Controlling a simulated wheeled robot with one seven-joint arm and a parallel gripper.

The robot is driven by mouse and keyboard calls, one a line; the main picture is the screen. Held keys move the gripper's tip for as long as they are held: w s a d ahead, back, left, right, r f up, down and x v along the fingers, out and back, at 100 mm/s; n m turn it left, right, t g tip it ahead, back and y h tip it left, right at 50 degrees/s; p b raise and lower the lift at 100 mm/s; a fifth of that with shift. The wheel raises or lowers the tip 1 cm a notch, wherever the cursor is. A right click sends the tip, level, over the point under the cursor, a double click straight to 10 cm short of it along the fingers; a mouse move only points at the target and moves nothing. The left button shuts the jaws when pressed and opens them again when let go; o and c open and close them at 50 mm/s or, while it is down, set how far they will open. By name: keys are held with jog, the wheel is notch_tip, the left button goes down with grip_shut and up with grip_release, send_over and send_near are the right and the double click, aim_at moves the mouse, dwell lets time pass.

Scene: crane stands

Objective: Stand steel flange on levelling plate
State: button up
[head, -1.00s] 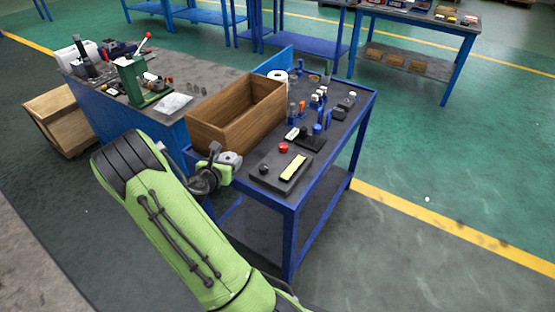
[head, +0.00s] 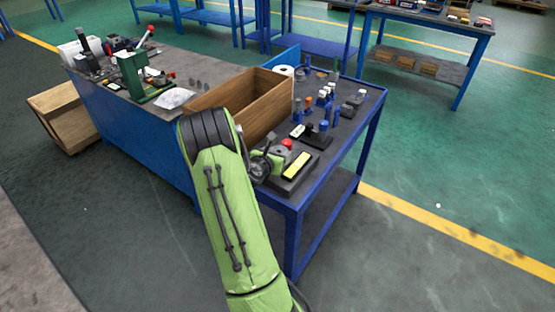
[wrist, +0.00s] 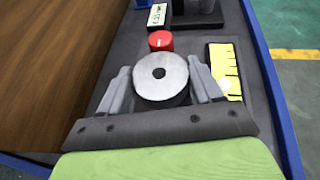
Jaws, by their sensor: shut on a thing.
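The steel flange (wrist: 161,78), a grey disc with a round centre hole, sits between the two fingers of my gripper (wrist: 163,88) in the wrist view. The fingers are shut on its sides. In the head view, my gripper (head: 268,162) is over the near end of the blue cart, and the flange (head: 278,151) shows only in part. A dark plate (head: 288,187), apparently the levelling plate, lies there with a yellow strip (head: 296,165) on it; my gripper hides its left part. The yellow strip (wrist: 226,70) is right of the flange in the wrist view. I cannot tell whether flange and plate touch.
A red knob (wrist: 160,41) stands just beyond the flange. A wooden box (head: 225,97) lies left of my gripper, its wall (wrist: 45,70) close by. Several small tools and bottles (head: 325,105) stand farther back on the cart (head: 355,125). Its right edge is clear.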

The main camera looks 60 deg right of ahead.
jog(key=shift+f, duration=0.1)
jog(key=o, duration=1.2)
jog(key=shift+f, duration=0.1)
jog(key=shift+o, duration=0.2)
